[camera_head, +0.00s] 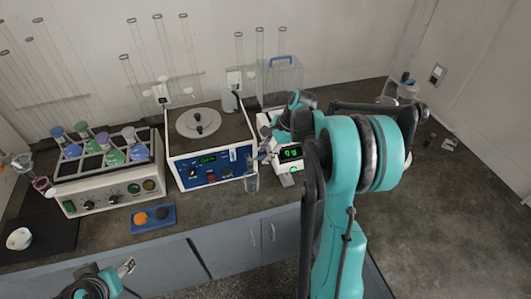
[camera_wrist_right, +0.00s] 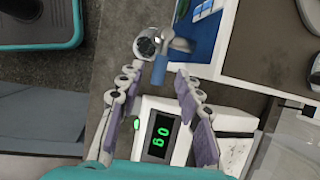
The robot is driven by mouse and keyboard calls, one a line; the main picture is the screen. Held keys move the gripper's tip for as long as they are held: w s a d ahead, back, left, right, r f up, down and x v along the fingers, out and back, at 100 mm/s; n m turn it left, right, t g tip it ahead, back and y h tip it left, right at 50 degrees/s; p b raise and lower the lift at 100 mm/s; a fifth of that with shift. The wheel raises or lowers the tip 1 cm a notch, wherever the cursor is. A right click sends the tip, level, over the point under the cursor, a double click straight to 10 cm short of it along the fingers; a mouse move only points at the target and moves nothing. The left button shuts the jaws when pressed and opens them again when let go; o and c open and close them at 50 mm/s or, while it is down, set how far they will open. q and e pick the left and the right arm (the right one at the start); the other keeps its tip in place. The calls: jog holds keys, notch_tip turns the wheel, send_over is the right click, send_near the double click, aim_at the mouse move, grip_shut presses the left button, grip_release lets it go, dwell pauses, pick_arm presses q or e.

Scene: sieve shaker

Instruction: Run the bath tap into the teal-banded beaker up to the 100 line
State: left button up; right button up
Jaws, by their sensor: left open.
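The bath (camera_head: 210,150) is a white box with a blue front panel and a round lid, at the middle of the bench in the head view. A clear glass vessel (camera_head: 251,181) stands by its front right corner; I cannot make out a teal band or level. In the right wrist view, a pale tap-like fitting (camera_wrist_right: 180,43) and a small blue part (camera_wrist_right: 160,70) lie just beyond my right gripper (camera_wrist_right: 153,82). Its fingers are apart, with nothing clamped. In the head view, it (camera_head: 264,151) is by the bath's right side. My left gripper (camera_head: 127,267) is open and empty before the bench.
A white device with a green display (camera_head: 291,153) stands right of the bath. At left are a shaker with coloured flasks (camera_head: 108,175) and a blue tray (camera_head: 153,219) with orange and dark discs. Tall glass tubes stand behind. The bench at right is mostly clear.

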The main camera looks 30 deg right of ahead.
jog(key=v, duration=1.1)
jog(key=shift+r, duration=0.25)
jog(key=shift+s, duration=0.1)
jog(key=s+a+f+n+t+h+b, duration=0.1)
jog(key=s+a+f+n+t+h, duration=0.1)
jog(key=s+a+n, duration=0.6)
jog(key=s+a+f+n+t+h+b, duration=0.2)
jog(key=s+a+f+n, duration=0.2)
jog(key=s+a+n, duration=0.4)
jog(key=a+n, duration=0.4)
jog(key=shift+s+a+f, duration=0.2)
jog(key=shift+f, duration=0.05)
